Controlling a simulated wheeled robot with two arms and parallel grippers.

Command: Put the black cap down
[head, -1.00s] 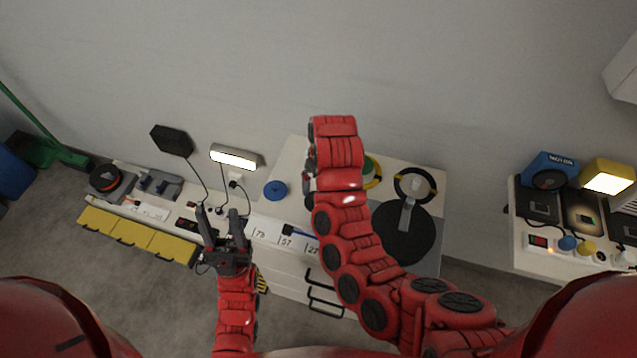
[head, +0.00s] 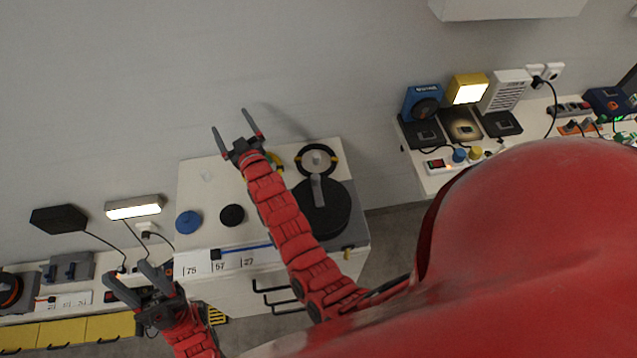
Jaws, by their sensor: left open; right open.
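A round black cap (head: 232,215) lies on the white cabinet top (head: 200,172), just right of a blue round cap (head: 188,222). My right gripper (head: 236,122) is open and empty. In the picture it lies above the cabinet's back edge, against the wall, clear of the black cap. My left gripper (head: 131,277) is open and empty in front of the bench, left of the cabinet. My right arm crosses the cabinet top and hides part of it.
A black disc (head: 322,208) with a grey handle and a black ring with yellow marks (head: 316,160) occupy the cabinet's right side. A blue slider (head: 246,249) runs along a numbered strip. A lamp (head: 134,207) stands at left. Another bench (head: 434,179) with devices is at right.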

